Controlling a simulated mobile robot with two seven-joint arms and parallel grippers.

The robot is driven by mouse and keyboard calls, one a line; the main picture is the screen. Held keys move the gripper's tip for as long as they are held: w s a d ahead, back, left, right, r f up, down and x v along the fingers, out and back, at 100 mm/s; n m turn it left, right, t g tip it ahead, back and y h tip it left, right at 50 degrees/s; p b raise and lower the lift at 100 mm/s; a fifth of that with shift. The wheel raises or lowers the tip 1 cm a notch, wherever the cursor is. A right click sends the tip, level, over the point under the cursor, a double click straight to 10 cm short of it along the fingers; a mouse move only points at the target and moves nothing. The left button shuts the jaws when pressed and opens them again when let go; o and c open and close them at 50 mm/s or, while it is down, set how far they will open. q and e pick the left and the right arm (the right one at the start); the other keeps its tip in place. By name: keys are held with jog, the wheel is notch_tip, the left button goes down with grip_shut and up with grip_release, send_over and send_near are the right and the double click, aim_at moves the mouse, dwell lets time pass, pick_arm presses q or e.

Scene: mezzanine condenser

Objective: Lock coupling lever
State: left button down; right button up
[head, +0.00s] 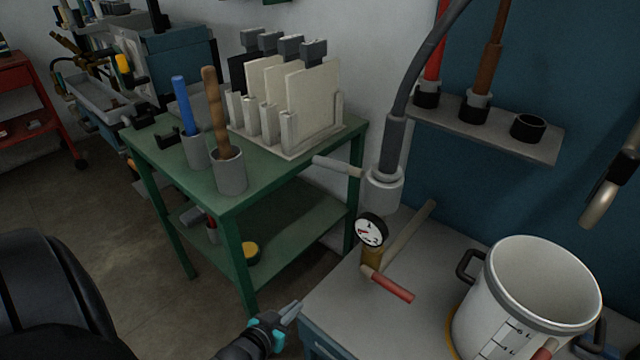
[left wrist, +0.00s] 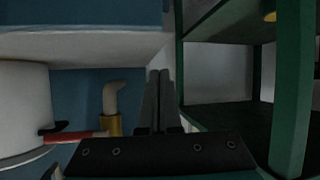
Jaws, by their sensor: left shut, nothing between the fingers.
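A grey hose ends in a pale grey coupling (head: 384,190) that hangs above the bench. A light grey lever (head: 338,165) sticks out from it to the left, roughly level. Below it stands a brass valve (head: 372,256) with a round gauge (head: 372,231) and a red-gripped handle (head: 392,286). The brass valve (left wrist: 112,126) also shows in the left wrist view. My left gripper (head: 290,312) is shut and empty at the bench's front left corner, below and left of the coupling. Its fingers (left wrist: 158,100) are together in the left wrist view.
A white pot (head: 530,300) with black handles stands on the bench (head: 335,290) at right. A green table (head: 240,205) with plates in a rack (head: 290,145) and holders stands behind left. A wall shelf (head: 500,135) holds tools. Room above the bench's left part is free.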

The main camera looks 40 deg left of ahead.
pick_arm(q)
jog(key=w+a+r+n+t+b, duration=0.1)
jog(key=w+a+r+t+b, duration=0.15)
jog(key=r, duration=0.45)
jog(key=w+a+r+t+b, duration=0.1)
jog(key=w+r+t, duration=0.25)
jog(key=r, duration=0.25)
jog(key=t+h+b, duration=0.1)
jog(key=t+b, duration=0.3)
jog(key=t, duration=0.1)
send_near(320, 165)
notch_tip(320, 165, up, 5)
jog(key=s, duration=0.2)
jog(key=shift+s+d+r, duration=0.15)
jog(key=shift+s+d, duration=0.05)
jog(key=shift+d, duration=0.1)
pick_arm(e)
jog(key=w+f, duration=0.3)
jog(key=w, duration=0.3)
jog(key=shift+f+t, duration=0.15)
jog(key=shift+t, duration=0.15)
jog(key=shift+w, duration=0.15)
